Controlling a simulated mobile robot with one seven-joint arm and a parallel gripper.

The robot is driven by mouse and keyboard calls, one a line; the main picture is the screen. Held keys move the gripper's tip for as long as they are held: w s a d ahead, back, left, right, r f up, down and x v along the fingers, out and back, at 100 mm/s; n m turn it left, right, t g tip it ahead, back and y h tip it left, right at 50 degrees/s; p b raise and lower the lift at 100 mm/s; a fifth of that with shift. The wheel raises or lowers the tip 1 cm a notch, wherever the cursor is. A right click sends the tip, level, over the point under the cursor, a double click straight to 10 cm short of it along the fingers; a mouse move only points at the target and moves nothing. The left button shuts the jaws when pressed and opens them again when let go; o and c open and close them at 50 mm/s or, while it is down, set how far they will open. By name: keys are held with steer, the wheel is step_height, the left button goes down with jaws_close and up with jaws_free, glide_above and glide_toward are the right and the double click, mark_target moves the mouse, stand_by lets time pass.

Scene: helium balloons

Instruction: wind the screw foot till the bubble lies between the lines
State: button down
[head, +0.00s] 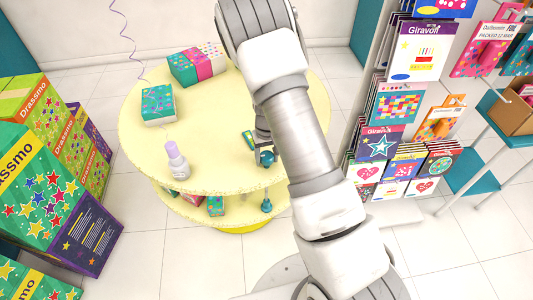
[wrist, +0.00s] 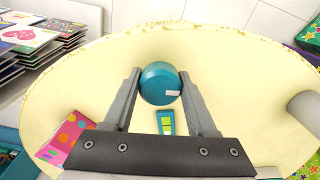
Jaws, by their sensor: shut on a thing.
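The screw foot has a round teal knob (wrist: 158,78) with a small white mark on its top. My gripper (wrist: 160,85) is shut on this knob, one finger on each side. In the head view my gripper (head: 264,155) is at the right part of the round yellow table top, mostly hidden by my arm. The level (wrist: 165,122) is a small teal piece with a yellow-green window, lying between my fingers and the wrist. It also shows in the head view (head: 248,140). The bubble and lines are too small to read.
The yellow table (head: 140,120) holds a teal gift box (head: 159,106), a larger gift box (head: 197,65) and a pale purple bottle (head: 177,160). A teal part (head: 266,205) shows below the top. A card rack (head: 410,110) stands close on the right.

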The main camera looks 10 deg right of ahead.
steer(key=c, duration=0.7)
jaws_free()
steer(key=shift+s+f+m, duration=0.15)
steer(key=shift+m, duration=0.65)
steer(key=o, duration=0.5)
steer(key=shift+c, duration=0.2)
step_height(320, 180, up, 7)
steer(key=p, duration=0.4)
